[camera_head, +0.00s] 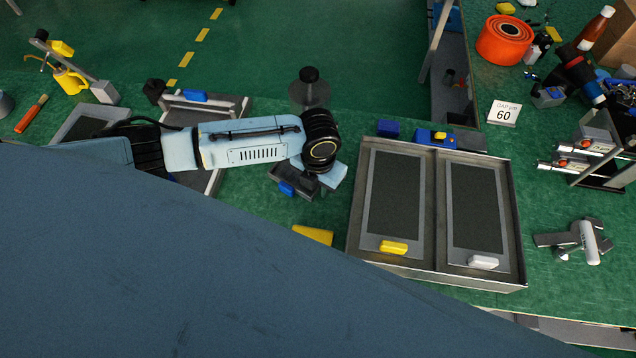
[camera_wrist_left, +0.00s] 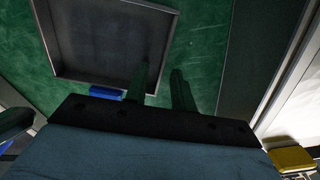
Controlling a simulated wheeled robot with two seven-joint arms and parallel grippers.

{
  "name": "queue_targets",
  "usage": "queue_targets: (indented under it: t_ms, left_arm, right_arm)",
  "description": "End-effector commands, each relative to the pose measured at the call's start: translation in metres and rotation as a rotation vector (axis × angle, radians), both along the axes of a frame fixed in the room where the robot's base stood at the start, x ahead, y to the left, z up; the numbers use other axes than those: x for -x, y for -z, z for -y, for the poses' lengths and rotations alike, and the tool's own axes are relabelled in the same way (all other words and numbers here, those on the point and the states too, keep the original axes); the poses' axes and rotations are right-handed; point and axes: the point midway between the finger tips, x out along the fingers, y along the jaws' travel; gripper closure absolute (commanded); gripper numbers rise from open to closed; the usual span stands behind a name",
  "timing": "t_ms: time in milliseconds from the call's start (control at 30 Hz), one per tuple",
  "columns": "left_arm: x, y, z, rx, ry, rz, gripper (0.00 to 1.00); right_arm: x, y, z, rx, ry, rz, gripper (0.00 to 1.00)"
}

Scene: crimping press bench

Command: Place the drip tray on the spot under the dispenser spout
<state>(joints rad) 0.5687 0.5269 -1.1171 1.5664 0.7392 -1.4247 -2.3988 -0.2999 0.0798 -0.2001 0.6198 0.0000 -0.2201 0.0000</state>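A shallow grey tray (camera_wrist_left: 112,78) with raised walls and a blue tab (camera_wrist_left: 107,92) lies on the green bench in the left wrist view; it looks like the drip tray. In the head view, a dark tray part with a blue tab (camera_head: 287,188) shows beside my left gripper (camera_head: 322,178), which hides the rest. My left gripper's fingers (camera_wrist_left: 162,68) are apart with green bench visible between them, and they hold nothing. The left finger overlaps the tray's edge in the picture; I cannot tell if it touches. I cannot make out the dispenser spout or the spot. My right gripper is not in view.
A steel frame with two dark-floored trays (camera_head: 432,190) stands to the right of my left gripper. A black-knobbed post (camera_head: 309,75) stands behind it. A yellow piece (camera_head: 313,235) lies in front. A stand with cylinders (camera_head: 595,150) is at the far right.

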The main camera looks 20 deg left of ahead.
Motion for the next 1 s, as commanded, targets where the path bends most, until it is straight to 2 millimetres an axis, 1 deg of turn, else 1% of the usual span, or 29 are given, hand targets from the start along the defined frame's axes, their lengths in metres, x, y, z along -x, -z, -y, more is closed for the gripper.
queue_targets:
  t_ms: [233,367,467,700,800,900,1000]
  left_arm:
    - [0.0,-0.001,0.0,0.0,0.0,0.0,0.75]
    - [-0.001,-0.011,0.0,0.0,0.0,0.001,0.75]
    - [-0.001,-0.029,0.0,0.001,0.0,0.004,0.75]
    - [-0.001,-0.082,0.0,0.002,0.001,0.005,0.75]
    - [-0.001,-0.1,0.0,0.0,0.0,0.002,0.75]
    - [-0.001,-0.112,0.001,0.001,0.0,0.001,0.75]
    - [0.0,-0.12,0.001,0.001,-0.001,0.0,0.75]
  right_arm:
    - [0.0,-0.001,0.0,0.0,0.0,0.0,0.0]
    - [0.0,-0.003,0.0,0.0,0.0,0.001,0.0]
    - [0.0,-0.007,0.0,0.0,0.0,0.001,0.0]
    - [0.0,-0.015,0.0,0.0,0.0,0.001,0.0]
    - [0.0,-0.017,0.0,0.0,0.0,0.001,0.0]
    - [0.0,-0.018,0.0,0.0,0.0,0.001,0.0]
    - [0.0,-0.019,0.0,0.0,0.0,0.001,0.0]
